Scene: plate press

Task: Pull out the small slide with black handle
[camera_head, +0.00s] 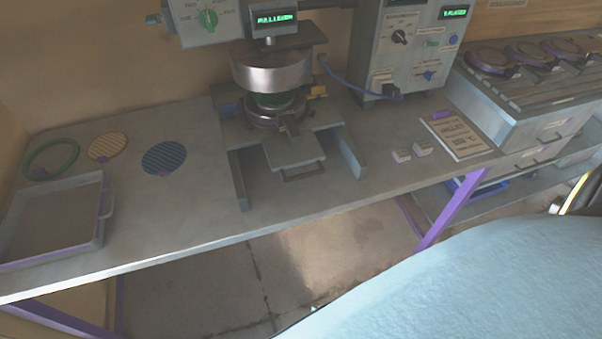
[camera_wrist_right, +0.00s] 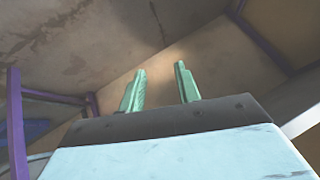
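The small slide (camera_head: 293,149) is a flat grey plate at the front of the press (camera_head: 272,72), between two grey side rails. Its dark handle (camera_head: 305,173) is at the slide's front edge, facing the table's front. My right gripper (camera_wrist_right: 160,85) shows in the right wrist view with two green fingers apart and nothing between them. It points at the floor and a beige panel, away from the slide. Neither gripper shows in the head view. A large pale blue surface, probably part of my own body, fills the lower right there.
A grey tray (camera_head: 103,228) stands at the table's left end, near a green ring (camera_head: 50,158) and two striped discs. Two small blocks (camera_head: 401,156) and a label card (camera_head: 457,134) lie right of the press. A control box (camera_head: 400,45) stands behind. The table front before the handle is clear.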

